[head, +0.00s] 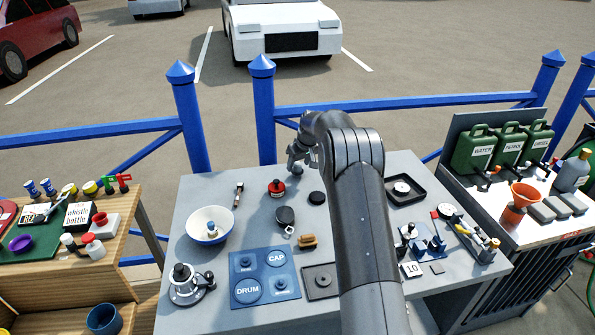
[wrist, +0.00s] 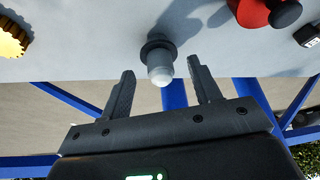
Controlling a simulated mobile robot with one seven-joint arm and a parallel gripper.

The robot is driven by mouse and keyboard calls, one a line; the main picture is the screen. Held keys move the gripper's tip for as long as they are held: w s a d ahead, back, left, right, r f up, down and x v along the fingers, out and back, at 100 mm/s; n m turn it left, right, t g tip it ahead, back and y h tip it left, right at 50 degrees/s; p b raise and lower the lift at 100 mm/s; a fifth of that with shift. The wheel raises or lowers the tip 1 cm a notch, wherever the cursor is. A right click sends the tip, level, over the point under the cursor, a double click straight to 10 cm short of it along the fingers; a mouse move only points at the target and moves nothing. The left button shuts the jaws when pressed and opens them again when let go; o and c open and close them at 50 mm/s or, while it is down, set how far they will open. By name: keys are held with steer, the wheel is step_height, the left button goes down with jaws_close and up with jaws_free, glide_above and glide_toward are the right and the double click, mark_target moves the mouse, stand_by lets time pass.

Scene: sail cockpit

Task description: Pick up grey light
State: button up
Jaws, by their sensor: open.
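The grey light (wrist: 160,66) shows in the wrist view as a small pale dome on a dark round collar, standing on the grey table top near its far edge. My gripper (wrist: 160,82) is open, with one finger on each side of the dome and visible gaps on both sides. The fingers do not appear to touch it. In the head view my gripper (head: 295,158) is over the far edge of the table, left of my forearm. I cannot make out the light clearly there, as the gripper and arm cover that spot.
The grey table (head: 210,190) has a red-and-black knob (head: 276,187), a black disc (head: 317,198) and a white bowl (head: 209,226) near the gripper. In the wrist view a yellow toothed part (wrist: 10,40) lies left. A blue railing (head: 410,102) runs behind.

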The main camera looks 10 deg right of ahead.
mark_target(299, 164)
steer(key=x, duration=0.3)
steer(key=shift+f, duration=0.3)
steer(key=shift+c, duration=0.4)
steer(key=c, duration=0.8)
